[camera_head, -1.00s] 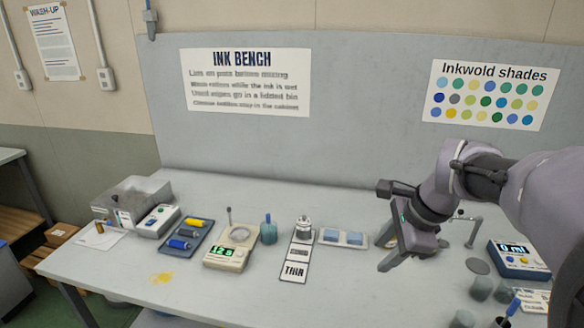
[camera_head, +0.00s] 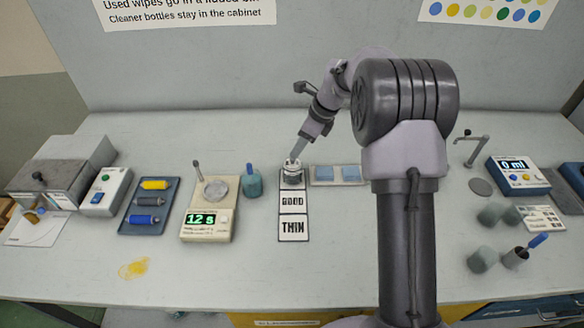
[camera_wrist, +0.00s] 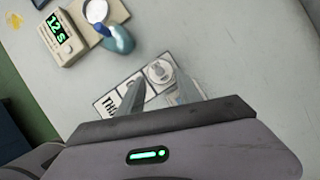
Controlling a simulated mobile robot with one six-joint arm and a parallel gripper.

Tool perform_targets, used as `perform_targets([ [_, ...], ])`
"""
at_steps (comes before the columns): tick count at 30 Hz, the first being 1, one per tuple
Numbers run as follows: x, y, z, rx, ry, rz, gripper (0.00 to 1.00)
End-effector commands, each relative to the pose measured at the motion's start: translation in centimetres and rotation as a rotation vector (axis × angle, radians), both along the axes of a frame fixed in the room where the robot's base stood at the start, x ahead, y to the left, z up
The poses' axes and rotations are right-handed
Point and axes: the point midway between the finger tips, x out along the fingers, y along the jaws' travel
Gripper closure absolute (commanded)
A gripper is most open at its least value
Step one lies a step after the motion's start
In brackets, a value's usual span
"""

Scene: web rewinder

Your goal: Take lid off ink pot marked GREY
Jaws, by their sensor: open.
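No label reading GREY can be made out. My gripper (camera_head: 294,157) is open, fingers pointing down, at a small silvery vessel (camera_head: 292,176) on the upper end of a card strip (camera_head: 292,228) marked THIN. In the wrist view my gripper (camera_wrist: 160,92) has its two fingers apart, with the round-topped vessel (camera_wrist: 160,71) just beyond them. I cannot tell whether they touch it.
A scale-like device (camera_head: 209,215) reading "12 s" and a teal pot (camera_head: 252,184) with a blue stick stand left of the card. A tray with blue pads (camera_head: 337,175) lies right of it. A blue tray (camera_head: 147,222) holds rolls. The front bench is mostly clear.

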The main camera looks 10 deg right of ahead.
Motion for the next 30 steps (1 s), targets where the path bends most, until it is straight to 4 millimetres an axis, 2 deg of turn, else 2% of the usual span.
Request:
perform_targets([
  [4,0.1,0.4,-1.8,-0.001,0.000,0.001,0.59],
  [9,0.5,1.3,-5.1,-0.001,0.000,0.002,0.59],
  [15,0.6,1.4,-5.1,-0.001,-0.001,0.001,0.59],
  [16,0.6,1.4,-5.1,-0.001,-0.001,0.001,0.60],
  [22,0.6,1.4,-5.0,-0.001,-0.001,0.001,1.00],
  [30,0.6,1.4,-5.0,-0.001,-0.001,0.001,1.00],
])
